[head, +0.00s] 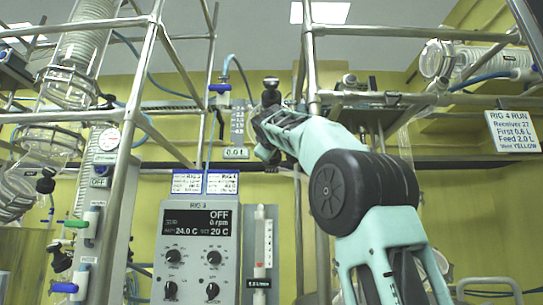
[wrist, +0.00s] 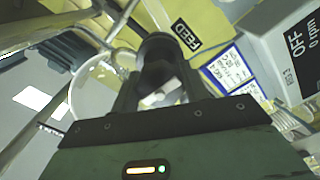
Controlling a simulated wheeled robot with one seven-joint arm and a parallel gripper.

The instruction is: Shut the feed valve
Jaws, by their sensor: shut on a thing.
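The FEED label (wrist: 187,37) is in the wrist view, right beside the dark fingers of my gripper (wrist: 160,72). The gripper is shut on a part by this label, which I take to be the feed valve's handle (wrist: 163,95). Only a pale bit of it shows between the fingers, so its angle cannot be told. In the head view my mint-coloured arm reaches up to the rig frame, and its wrist hides the fingertips and most of the valve. A small readout of 0.0 L (head: 236,153) hangs just left of the wrist.
The RIG 3 control box (head: 198,250), reading OFF and 0 rpm, stands below and left of the arm. Metal frame posts (head: 312,65) stand close around the wrist. Glassware (head: 66,88) is at the left, and a RIG 4 RUN sign (head: 512,131) is at the right.

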